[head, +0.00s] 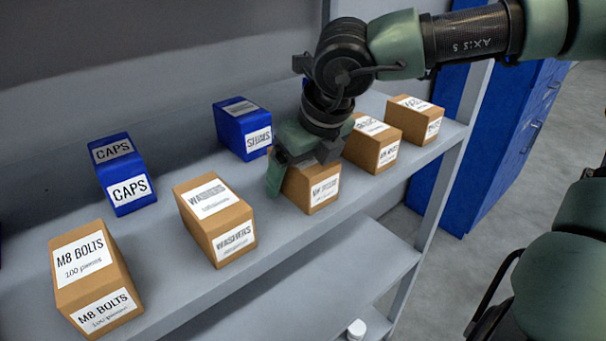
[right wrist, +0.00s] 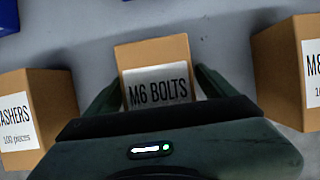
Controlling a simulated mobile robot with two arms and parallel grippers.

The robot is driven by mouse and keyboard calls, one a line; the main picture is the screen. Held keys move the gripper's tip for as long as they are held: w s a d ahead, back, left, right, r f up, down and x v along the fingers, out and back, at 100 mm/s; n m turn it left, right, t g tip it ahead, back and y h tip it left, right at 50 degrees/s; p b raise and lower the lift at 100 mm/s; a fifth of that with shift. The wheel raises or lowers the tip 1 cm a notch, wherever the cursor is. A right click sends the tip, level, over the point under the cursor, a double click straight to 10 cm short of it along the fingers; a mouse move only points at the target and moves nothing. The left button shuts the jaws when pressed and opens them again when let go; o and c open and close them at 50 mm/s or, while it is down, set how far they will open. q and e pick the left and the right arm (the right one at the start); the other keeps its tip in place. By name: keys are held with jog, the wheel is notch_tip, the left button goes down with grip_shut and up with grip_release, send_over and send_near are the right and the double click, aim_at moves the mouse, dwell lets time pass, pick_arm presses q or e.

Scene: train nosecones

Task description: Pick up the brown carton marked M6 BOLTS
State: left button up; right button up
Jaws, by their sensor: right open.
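The brown carton marked M6 BOLTS (right wrist: 158,62) shows in the right wrist view, with its white label facing the camera. In the head view the same carton (head: 318,190) stands on the grey shelf, its top mostly hidden by my right gripper. My right gripper (head: 300,165) is open, above and around this carton. In the right wrist view its two fingers (right wrist: 157,84) stand on either side of the carton, with a small gap showing on each side. I cannot tell how far down the fingers reach. My left gripper is not in view.
Brown cartons stand close on both sides: WASHERS (head: 217,220) at left and another (head: 372,143) at right. M8 BOLTS (head: 94,279) is at the near left. Blue boxes, CAPS (head: 122,175) and another (head: 243,129), stand behind. A lower shelf (head: 340,270) lies below.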

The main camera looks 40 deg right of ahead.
grip_shut()
dwell(0.3)
jog(key=shift+r, duration=0.1)
